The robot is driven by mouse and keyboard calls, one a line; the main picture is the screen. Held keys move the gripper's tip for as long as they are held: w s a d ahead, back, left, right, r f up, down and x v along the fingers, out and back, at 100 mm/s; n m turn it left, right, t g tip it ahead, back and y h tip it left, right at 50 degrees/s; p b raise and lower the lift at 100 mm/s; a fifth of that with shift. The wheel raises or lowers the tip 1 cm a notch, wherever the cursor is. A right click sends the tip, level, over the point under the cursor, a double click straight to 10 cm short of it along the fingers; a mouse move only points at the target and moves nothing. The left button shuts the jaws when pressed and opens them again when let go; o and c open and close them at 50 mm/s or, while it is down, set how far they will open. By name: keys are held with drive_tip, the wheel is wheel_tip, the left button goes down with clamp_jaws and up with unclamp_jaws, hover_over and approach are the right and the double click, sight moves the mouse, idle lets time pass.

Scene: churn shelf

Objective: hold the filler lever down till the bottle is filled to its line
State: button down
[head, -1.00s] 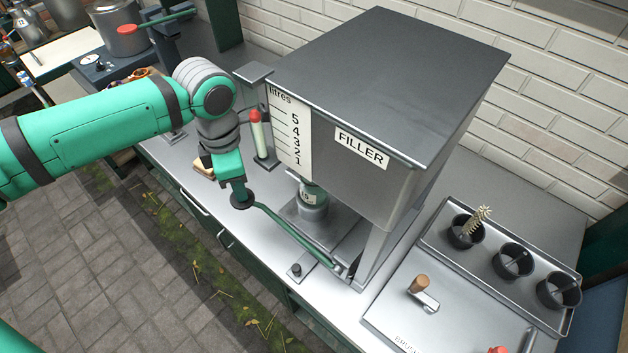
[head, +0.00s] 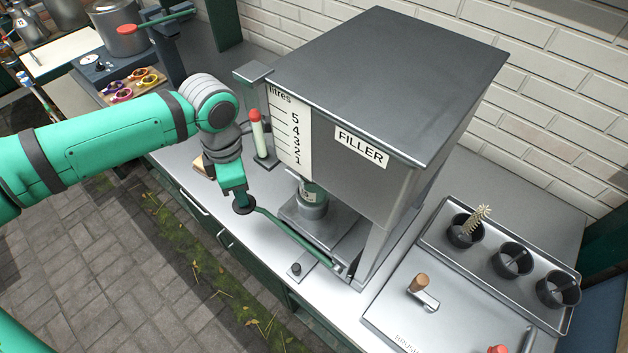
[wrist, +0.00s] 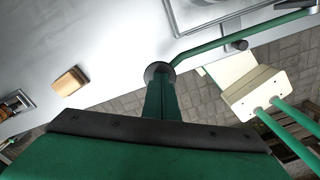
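The grey filler (head: 362,155) stands on the counter with a litres scale (head: 290,135) on its front corner. A small bottle (head: 313,206) stands upright beneath it; its top is partly hidden, and I cannot make out its line or liquid level. The green filler lever (head: 295,238) runs from a pivot by the filler to a dark round knob (head: 243,204). The lever (wrist: 225,38) and its knob (wrist: 160,68) also show in the wrist view. My gripper (wrist: 160,86) has its fingers together, tips at the knob; the exact contact is hidden.
A pale post with a red top (head: 256,130) stands left of the scale. A metal tray with dark cups (head: 512,258) and a lidded box (head: 440,300) lie to the right. A small tan block (wrist: 69,81) lies on the counter.

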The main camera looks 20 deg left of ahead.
drive_tip(key=shift+f, duration=1.05)
drive_tip(key=shift+s+a+f, duration=0.1)
drive_tip(key=shift+f, duration=0.7)
idle(5.8)
